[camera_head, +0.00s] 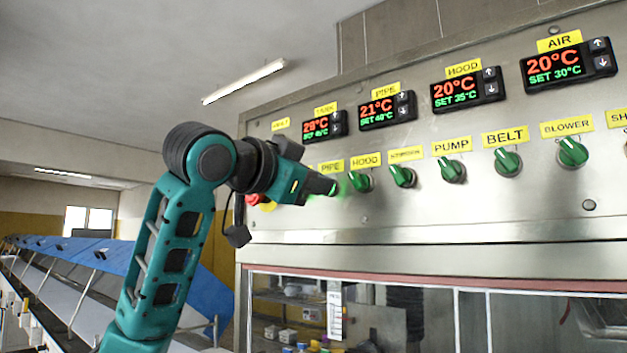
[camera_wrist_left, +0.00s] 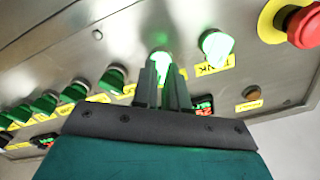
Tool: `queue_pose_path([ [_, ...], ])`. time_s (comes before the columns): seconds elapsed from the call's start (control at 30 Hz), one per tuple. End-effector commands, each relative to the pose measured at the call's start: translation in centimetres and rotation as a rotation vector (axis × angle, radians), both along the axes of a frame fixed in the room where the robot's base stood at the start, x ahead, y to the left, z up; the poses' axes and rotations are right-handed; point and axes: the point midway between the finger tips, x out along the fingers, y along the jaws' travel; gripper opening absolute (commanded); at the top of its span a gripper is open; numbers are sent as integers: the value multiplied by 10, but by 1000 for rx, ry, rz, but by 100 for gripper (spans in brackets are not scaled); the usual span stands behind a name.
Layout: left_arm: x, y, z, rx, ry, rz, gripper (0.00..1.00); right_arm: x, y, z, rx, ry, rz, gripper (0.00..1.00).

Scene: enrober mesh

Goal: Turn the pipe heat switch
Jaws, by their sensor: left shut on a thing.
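The pipe heat switch (camera_wrist_left: 160,60) is a green knob, brightly lit, between the fingertips of my left gripper (camera_wrist_left: 163,84) in the left wrist view. The fingers are shut on it. In the head view my left gripper (camera_head: 328,187) reaches the panel just below the yellow PIPE label (camera_head: 331,166). There the gripper hides most of the switch, and a green glow shows at its tip. The exact angle of the knob is hard to tell. My right gripper is in neither view.
The lit tank switch (camera_wrist_left: 216,47) and a red emergency stop (camera_wrist_left: 303,27) are beside it in the wrist view. In the head view the hood switch (camera_head: 361,181) is close on the right, with several more green switches along the steel panel (camera_head: 480,215). Temperature displays (camera_head: 387,110) are above.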

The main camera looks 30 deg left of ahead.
Motion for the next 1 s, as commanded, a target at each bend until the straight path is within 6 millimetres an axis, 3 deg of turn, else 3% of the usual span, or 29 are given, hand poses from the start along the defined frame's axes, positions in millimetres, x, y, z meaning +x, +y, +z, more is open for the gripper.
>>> queue_pose_path([
  [0.33,-1,0,1,6,-4,-1,0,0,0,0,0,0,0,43],
  [0.37,-1,0,1,6,-4,-1,16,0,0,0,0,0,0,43],
  [0.6,0,0,0,4,-3,0,38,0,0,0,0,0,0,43],
  [0.87,-2,0,0,3,-2,0,38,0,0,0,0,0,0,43],
  [1.0,-15,1,0,4,-4,0,38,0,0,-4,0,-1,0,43],
])
